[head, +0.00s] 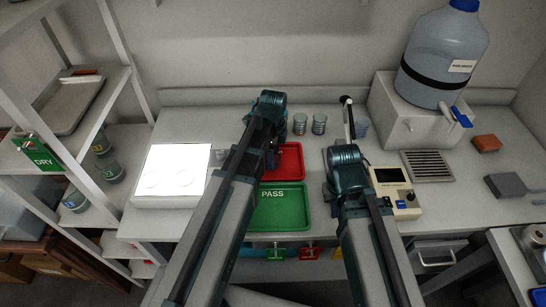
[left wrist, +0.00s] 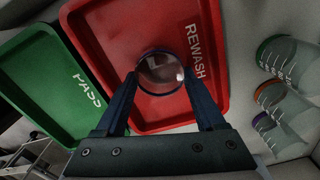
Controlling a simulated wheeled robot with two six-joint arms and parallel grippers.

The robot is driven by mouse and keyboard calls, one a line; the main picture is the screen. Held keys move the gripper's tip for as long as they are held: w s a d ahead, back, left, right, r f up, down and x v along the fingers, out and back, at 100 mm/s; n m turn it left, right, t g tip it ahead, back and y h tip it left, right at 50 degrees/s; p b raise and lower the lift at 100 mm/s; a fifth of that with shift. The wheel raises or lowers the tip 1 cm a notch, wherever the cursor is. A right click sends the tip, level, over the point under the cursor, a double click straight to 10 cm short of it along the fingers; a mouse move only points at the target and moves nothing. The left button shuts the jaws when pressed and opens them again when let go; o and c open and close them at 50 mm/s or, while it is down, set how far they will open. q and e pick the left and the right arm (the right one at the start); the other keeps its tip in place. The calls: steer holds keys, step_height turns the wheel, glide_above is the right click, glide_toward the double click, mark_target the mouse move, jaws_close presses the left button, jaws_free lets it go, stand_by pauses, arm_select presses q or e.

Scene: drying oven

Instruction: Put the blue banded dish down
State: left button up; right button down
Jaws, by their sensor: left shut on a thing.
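The blue banded dish (left wrist: 160,72) is a small round clear dish with a dark blue rim band. My left gripper (left wrist: 162,78) is shut on it, one finger on each side. In the left wrist view the dish appears over the red REWASH tray (left wrist: 120,35); I cannot tell whether it touches the tray. In the head view my left gripper (head: 271,158) is at the red tray (head: 290,165), and my arm hides part of the tray and the dish. The green PASS tray (head: 280,210) lies in front. My right gripper is hidden behind its own wrist.
A lit white panel (head: 172,172) stands left of the trays. Glass beakers (head: 319,123) stand behind the red tray. A cream instrument (head: 395,190) is beside my right arm. A large water carboy (head: 445,55) stands at the back right. A shelf rack (head: 85,130) is at left.

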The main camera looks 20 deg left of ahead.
arm_select(q)
steer(key=shift+f, duration=0.15)
arm_select(e)
steer(key=shift+f, duration=0.15)
arm_select(q)
steer(key=o, duration=1.3)
arm_select(e)
steer(key=shift+r, duration=0.2)
arm_select(q)
step_height(320, 180, up, 12)
steer(key=p, duration=1.2)
steer(key=s+d+n, duration=0.3)
steer(key=s+n, duration=0.1)
steer(key=s, duration=0.1)
steer(key=s+d+n, duration=0.4)
steer(key=s+n, duration=0.1)
steer(key=s+d+n+y, duration=0.1)
steer(key=s+d+n, duration=0.2)
steer(key=s+n, duration=0.2)
steer(key=shift+s+d+r, duration=0.15)
steer(key=shift+d+r, duration=0.05)
arm_select(e)
step_height(320, 180, up, 12)
